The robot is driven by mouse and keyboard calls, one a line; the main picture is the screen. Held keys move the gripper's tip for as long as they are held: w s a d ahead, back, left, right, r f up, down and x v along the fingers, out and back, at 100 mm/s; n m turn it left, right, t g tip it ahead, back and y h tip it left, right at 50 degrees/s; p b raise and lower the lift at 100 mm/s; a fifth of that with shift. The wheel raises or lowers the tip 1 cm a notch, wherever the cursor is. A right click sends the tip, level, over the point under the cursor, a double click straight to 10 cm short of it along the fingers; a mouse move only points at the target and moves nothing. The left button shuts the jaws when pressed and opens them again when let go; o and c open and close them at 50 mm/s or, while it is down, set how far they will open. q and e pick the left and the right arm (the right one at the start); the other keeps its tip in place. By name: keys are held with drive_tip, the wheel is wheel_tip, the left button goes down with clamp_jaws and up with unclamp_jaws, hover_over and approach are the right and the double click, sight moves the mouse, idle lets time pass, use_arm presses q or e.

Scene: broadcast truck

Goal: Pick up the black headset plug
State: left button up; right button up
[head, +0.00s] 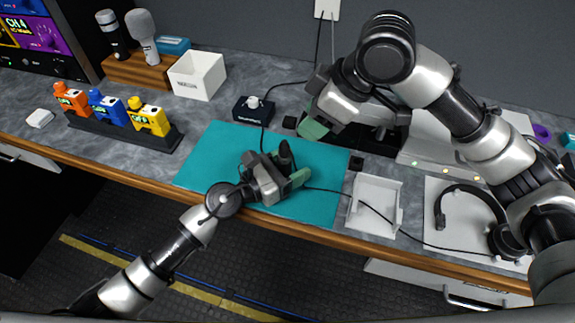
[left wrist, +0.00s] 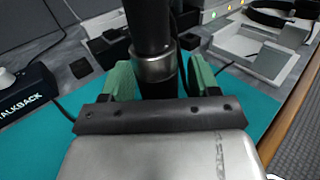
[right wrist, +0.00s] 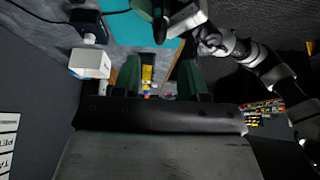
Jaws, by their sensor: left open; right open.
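The black headset plug (head: 285,155) stands upright above the teal mat (head: 215,150). In the left wrist view the plug (left wrist: 153,32) is a large black cylinder with a metal ring, between the green fingers. My left gripper (head: 289,177) is open around it, low over the mat; contact cannot be told. A thin black cable runs from there right to the headset (head: 470,190). My right gripper (head: 316,122) is open and empty, above the mat's back edge. In the right wrist view its fingers (right wrist: 158,80) are apart with nothing between them.
A black talkback box (head: 253,111) stands behind the mat. A white bin (head: 197,75) and orange, blue and yellow figures on a black rack (head: 125,130) are at left. A white open tray (head: 376,205) sits right of the mat. The mat's left half is clear.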

use_arm(q)
drive_tip(key=shift+c, duration=0.2)
drive_tip(key=c, duration=1)
use_arm(e)
drive_tip(key=shift+o, duration=0.8)
wheel_tip(320, 180, up, 3)
drive_tip(key=n+g+h, duration=0.2)
drive_tip(key=n+h, duration=0.4)
drive_tip(key=n, duration=0.9)
hover_over(284, 142)
drive_tip(key=f, duration=0.6)
drive_tip(key=shift+w+d+f, duration=0.1)
drive_tip(key=shift+w+f, duration=0.15)
drive_tip(key=shift+s+f, duration=0.15)
drive_tip(key=shift+f, duration=1.15)
drive_tip(key=shift+s+f, duration=0.15)
drive_tip(key=shift+f, duration=1.15)
